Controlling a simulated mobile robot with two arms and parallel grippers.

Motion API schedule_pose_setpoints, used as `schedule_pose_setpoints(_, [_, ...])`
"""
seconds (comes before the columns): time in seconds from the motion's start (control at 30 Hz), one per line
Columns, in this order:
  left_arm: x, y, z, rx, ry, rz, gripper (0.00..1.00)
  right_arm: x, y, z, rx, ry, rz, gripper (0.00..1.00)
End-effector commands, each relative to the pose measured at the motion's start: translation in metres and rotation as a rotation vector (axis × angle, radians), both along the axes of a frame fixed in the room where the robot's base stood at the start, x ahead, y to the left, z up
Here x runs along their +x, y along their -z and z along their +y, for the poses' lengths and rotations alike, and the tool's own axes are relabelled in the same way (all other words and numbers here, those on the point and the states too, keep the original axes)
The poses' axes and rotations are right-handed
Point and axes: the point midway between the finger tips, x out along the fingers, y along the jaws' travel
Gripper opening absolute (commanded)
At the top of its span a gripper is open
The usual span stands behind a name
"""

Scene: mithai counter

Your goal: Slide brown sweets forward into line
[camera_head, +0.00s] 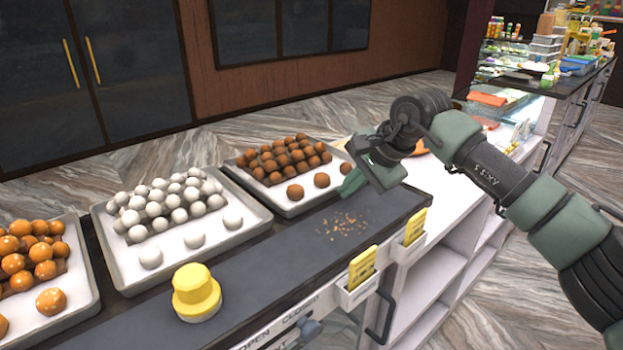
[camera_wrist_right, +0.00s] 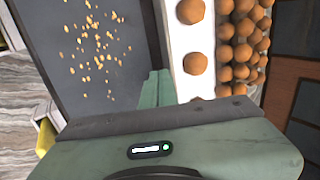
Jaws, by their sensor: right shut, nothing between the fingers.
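My left gripper is not in view.
Crumbs (camera_head: 347,223) lie scattered on the dark counter in front of the tray. A tray of white sweets (camera_head: 166,212) and one of orange sweets (camera_head: 36,260) stand to the left.

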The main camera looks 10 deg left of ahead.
Motion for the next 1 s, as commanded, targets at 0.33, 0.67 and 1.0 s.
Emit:
schedule_pose_setpoints(0.33, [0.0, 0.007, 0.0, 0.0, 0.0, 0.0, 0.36, -0.007, -0.004, -0.01, -0.001, 0.0, -0.002, 0.0])
schedule_pose_setpoints(0.67, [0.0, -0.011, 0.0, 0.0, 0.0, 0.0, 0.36, -0.007, -0.032, -0.011, 0.0, 0.001, -0.001, 0.0])
schedule_pose_setpoints(1.0, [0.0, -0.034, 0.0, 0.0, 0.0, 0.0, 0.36, -0.007, -0.066, -0.011, -0.002, 0.001, -0.001, 0.0])
